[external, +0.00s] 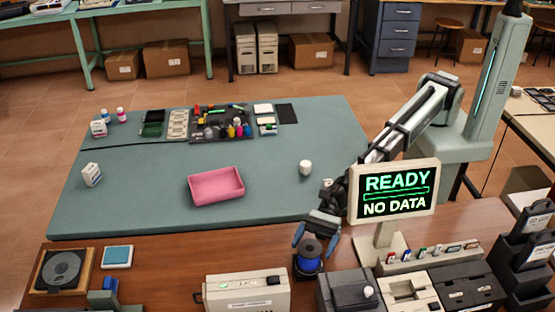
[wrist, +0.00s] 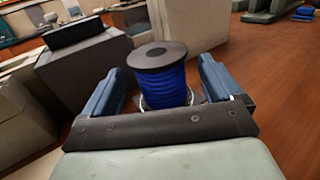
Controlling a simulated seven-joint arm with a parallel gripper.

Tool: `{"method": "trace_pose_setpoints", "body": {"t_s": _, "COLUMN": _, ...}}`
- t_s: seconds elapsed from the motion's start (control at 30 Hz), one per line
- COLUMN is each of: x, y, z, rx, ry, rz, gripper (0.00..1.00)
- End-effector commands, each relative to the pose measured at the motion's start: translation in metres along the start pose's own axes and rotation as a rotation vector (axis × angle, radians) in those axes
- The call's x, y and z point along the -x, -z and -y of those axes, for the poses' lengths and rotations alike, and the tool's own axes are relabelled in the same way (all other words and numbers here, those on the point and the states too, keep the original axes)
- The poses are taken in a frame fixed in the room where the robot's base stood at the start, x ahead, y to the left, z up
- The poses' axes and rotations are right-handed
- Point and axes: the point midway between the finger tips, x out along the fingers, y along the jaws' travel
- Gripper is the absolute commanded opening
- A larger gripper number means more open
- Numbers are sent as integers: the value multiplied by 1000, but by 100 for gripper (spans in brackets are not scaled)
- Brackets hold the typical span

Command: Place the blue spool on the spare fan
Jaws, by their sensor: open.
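The blue spool (external: 308,264) has black end discs and stands upright on the brown wooden surface at the front. My gripper (external: 315,241) is open, with its blue fingers coming down around the spool's top. In the wrist view the spool (wrist: 165,80) stands between the two open fingers of my gripper (wrist: 163,82), with a visible gap at the left finger. Whether either finger touches it is not clear. A dark round disc in a square tan frame (external: 62,270), which looks like the spare fan, lies at the front left. Nothing rests on it.
A cream box (external: 246,292) stands left of the spool, and a dark grey device (external: 345,290) stands close on its right. A sign reading READY NO DATA (external: 395,192) rises beside my arm. A pink tray (external: 216,186) sits on the green mat (external: 265,215). A light-blue pad (external: 118,257) lies beside the disc.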

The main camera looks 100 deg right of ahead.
Motion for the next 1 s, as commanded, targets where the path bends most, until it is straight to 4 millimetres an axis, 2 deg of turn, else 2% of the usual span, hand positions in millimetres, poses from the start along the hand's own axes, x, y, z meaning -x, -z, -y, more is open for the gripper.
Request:
{"method": "trace_pose_setpoints", "body": {"t_s": 0.03, "x": 14, "y": -1, "z": -1, "rx": 0, "ry": 1, "rz": 0, "gripper": 92}}
{"method": "trace_pose_setpoints", "body": {"t_s": 0.2, "x": 46, "y": -1, "z": -2, "rx": 0, "ry": 0, "rz": 1, "gripper": 92}}
{"method": "trace_pose_setpoints", "body": {"t_s": 0.4, "x": 70, "y": 0, "z": -1, "rx": 0, "ry": 1, "rz": 0, "gripper": 92}}
{"method": "trace_pose_setpoints", "body": {"t_s": 1.0, "x": 73, "y": 0, "z": 0, "rx": 0, "ry": 0, "rz": 1, "gripper": 92}}
